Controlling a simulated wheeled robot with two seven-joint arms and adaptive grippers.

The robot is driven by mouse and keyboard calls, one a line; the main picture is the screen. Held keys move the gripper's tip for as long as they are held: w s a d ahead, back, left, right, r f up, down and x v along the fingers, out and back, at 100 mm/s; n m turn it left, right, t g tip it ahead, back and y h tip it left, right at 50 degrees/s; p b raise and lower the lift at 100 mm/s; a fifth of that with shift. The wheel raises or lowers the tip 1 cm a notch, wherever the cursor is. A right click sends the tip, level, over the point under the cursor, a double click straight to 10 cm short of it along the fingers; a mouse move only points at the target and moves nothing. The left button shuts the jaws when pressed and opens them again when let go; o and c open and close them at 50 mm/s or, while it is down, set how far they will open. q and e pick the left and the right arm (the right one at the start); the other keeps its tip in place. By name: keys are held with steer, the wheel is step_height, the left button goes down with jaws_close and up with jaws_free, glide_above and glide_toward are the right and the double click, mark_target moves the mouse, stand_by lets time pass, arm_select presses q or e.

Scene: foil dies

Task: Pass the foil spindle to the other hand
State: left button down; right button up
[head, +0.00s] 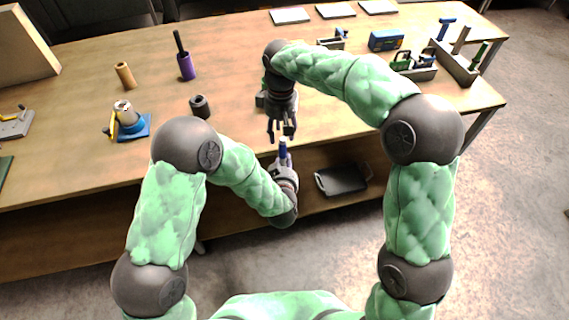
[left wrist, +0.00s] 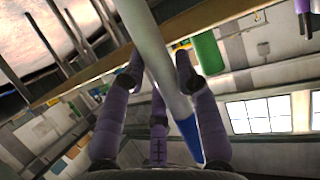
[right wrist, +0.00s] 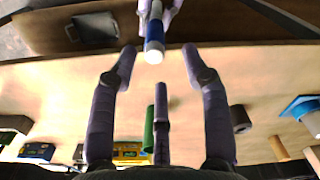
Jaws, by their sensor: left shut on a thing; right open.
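The foil spindle, a pale rod with a blue end section (head: 283,150), is held just in front of the workbench's front edge. My left gripper (head: 284,164) is shut on it from below, and the rod runs between its fingers in the left wrist view (left wrist: 160,55). My right gripper (head: 281,132) is open and empty just above the spindle, fingers pointing down toward it. In the right wrist view the spindle's blue part (right wrist: 154,32) stands between and beyond the open fingertips, apart from them, with its white end facing the camera.
The bench top (head: 90,100) carries a purple cup (head: 186,67) with a dark rod, a tan cylinder (head: 125,75), a dark roll (head: 200,106) and a blue-based device (head: 128,121). Tool holders (head: 455,65) stand at the far right. A dark tray (head: 343,180) lies on the lower shelf.

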step_height(320, 180, up, 4)
steer(key=shift+r, duration=0.2)
steer(key=shift+w+d, duration=0.1)
steer(key=w+d+f+m+t+y, duration=0.25)
steer(key=w+d+f+y, duration=0.2)
steer(key=d+f, duration=0.35)
step_height(320, 180, down, 12)
steer(key=s+d+m+t, duration=0.1)
steer(key=s+d+m, duration=0.1)
steer(key=s+a+f+m+g, duration=0.1)
steer(key=s+f+m, duration=0.2)
steer(key=s+f, duration=0.8)
steer(key=s+a+f+m+g, duration=0.2)
steer(key=s+f, duration=0.8)
steer(key=s, duration=0.8)
steer(key=shift+f+m+h, duration=0.35)
steer(key=shift+f+m, duration=0.05)
steer(key=shift+m, duration=0.05)
